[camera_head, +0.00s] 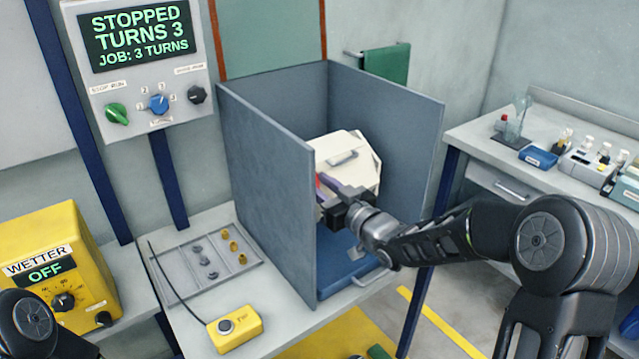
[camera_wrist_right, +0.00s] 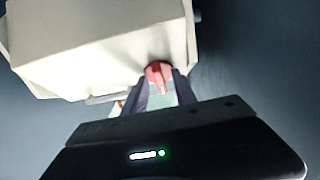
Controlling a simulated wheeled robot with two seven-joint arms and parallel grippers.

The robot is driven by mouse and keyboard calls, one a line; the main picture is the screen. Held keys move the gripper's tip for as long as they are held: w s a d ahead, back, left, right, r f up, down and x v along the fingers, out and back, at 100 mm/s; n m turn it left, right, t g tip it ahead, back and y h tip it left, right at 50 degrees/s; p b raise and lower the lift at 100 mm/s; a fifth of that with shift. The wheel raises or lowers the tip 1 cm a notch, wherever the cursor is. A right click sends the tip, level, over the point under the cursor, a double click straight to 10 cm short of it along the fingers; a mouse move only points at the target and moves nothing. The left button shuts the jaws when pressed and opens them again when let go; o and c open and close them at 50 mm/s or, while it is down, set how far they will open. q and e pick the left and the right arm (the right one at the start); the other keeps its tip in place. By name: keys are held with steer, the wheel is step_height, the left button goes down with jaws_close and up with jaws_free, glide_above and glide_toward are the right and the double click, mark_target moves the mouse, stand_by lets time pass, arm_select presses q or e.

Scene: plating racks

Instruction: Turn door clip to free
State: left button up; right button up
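The door clip is a small red lever on a cream, many-sided barrel (camera_head: 350,155) inside the blue-grey booth. In the right wrist view the red clip (camera_wrist_right: 159,76) sits at the lower edge of the barrel (camera_wrist_right: 100,50), its narrow end pointing down the picture. My right gripper (camera_wrist_right: 164,88) has its two dark fingers apart, one on each side of the clip, with a gap showing beside the narrow end. In the head view the right gripper (camera_head: 322,188) is at the barrel's lower left, hiding most of the clip. My left gripper is out of view.
Booth walls (camera_head: 270,190) stand close to the left and behind. A blue tray (camera_head: 350,272) lies below the barrel. The control panel (camera_head: 140,60) reads STOPPED, TURNS 3. A yellow button box (camera_head: 236,328) and a parts tray (camera_head: 205,262) lie left on the table.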

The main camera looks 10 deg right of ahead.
steer(key=shift+c, duration=0.2)
jaws_close()
stand_by(0.4)
